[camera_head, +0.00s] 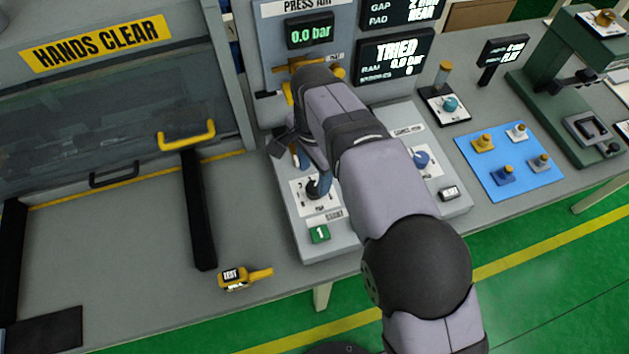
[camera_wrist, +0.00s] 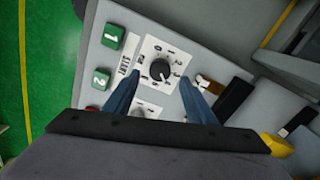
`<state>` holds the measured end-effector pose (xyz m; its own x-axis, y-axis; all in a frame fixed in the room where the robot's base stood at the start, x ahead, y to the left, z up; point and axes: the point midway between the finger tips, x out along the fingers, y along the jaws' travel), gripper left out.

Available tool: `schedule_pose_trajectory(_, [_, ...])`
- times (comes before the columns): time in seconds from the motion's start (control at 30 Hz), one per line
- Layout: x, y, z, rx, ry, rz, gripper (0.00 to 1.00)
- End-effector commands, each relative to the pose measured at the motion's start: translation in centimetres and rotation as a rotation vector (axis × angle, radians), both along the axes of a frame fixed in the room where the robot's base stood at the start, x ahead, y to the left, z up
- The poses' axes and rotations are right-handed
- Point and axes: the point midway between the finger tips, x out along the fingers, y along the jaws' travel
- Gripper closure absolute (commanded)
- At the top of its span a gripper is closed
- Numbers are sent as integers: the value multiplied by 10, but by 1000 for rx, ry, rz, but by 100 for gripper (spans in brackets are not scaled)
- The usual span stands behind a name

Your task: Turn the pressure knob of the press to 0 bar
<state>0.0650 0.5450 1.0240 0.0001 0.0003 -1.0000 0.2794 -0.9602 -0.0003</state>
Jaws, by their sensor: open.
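A black knob with a white pointer line (camera_wrist: 160,68) sits on a white square dial plate with number marks in the wrist view; the small marks are hard to read. It also shows in the head view (camera_head: 313,189), partly covered by my gripper. My gripper (camera_wrist: 165,80) is open, its two blue fingers pointing at the dial plate, one on each side of the knob's near edge. I cannot tell whether they touch it. A press air display (camera_head: 309,32) reads 0.0 bar. A second screen (camera_head: 396,57) shows TRIED and 0.0 bar.
Green buttons 1 (camera_wrist: 114,35) and 2 (camera_wrist: 102,77) stand beside the dial. A second dial plate (camera_wrist: 148,110) lies nearer my gripper.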

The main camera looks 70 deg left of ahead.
Motion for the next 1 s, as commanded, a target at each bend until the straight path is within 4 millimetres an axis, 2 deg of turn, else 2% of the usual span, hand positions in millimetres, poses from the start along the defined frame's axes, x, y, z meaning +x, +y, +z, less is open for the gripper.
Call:
schedule_pose_trajectory(0.2, [0, -1, -28, -4, 0, 0, 49])
schedule_pose_trajectory(0.4, [0, -1, -46, -2, 0, 0, 49])
schedule_pose_trajectory(0.77, [0, -1, -52, -1, 0, 0, 49])
schedule_pose_trajectory(0.83, [0, -1, -52, -1, 0, 0, 61])
schedule_pose_trajectory(0.93, [0, -1, -52, -1, 0, 0, 85])
schedule_pose_trajectory(0.97, [0, -1, -52, -1, 0, 0, 90])
schedule_pose_trajectory(1.0, [0, -1, -52, -1, 0, 0, 90])
